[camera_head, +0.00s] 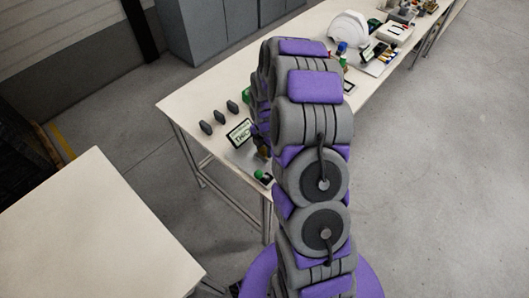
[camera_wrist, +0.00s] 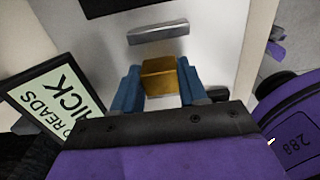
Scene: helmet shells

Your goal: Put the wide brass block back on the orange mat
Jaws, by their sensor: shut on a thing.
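The brass block (camera_wrist: 160,78) sits between the blue fingers of my gripper (camera_wrist: 158,71) in the wrist view. The gripper is shut on it, over a pale grey plate (camera_wrist: 205,48). I cannot tell whether the block touches the plate. In the head view, my arm hides most of the gripper and the block. I cannot make out an orange mat in either view.
A sign with dark lettering stands at the left in the wrist view (camera_wrist: 50,98) and on the table in the head view (camera_head: 239,132). A metal bar (camera_wrist: 158,33) lies beyond the block. Dark grey pieces (camera_head: 206,127) and a white helmet shell (camera_head: 348,29) are on the table.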

